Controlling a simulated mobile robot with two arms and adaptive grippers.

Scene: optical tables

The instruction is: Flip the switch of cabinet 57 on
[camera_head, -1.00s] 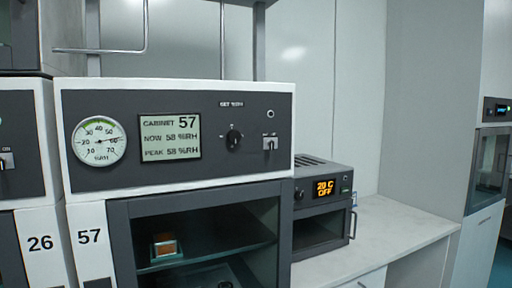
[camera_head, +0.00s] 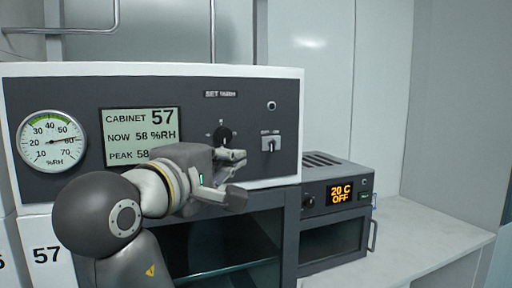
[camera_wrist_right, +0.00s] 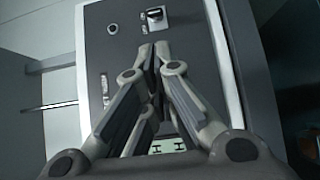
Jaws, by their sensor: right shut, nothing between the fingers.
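Cabinet 57 (camera_head: 290,95) has a dark front panel with a white frame. Its switch (camera_head: 271,144) is a small lever on a light plate at the panel's right, with its lever pointing down; its labels are too small to read. The switch also shows at the top of the right wrist view (camera_wrist_right: 156,14). My right gripper (camera_head: 238,176) is shut and empty in front of the panel, left of and below the switch and apart from it. In the wrist view its fingertips (camera_wrist_right: 153,50) point towards the switch. My left gripper is not in view.
The panel also carries a dial gauge (camera_head: 51,141), a display (camera_head: 140,122) partly hidden by my arm, a black knob (camera_head: 221,136) and a small round fitting (camera_head: 271,105). A small oven (camera_head: 335,205) reading 20 C OFF stands to the right on a pale counter (camera_head: 425,240).

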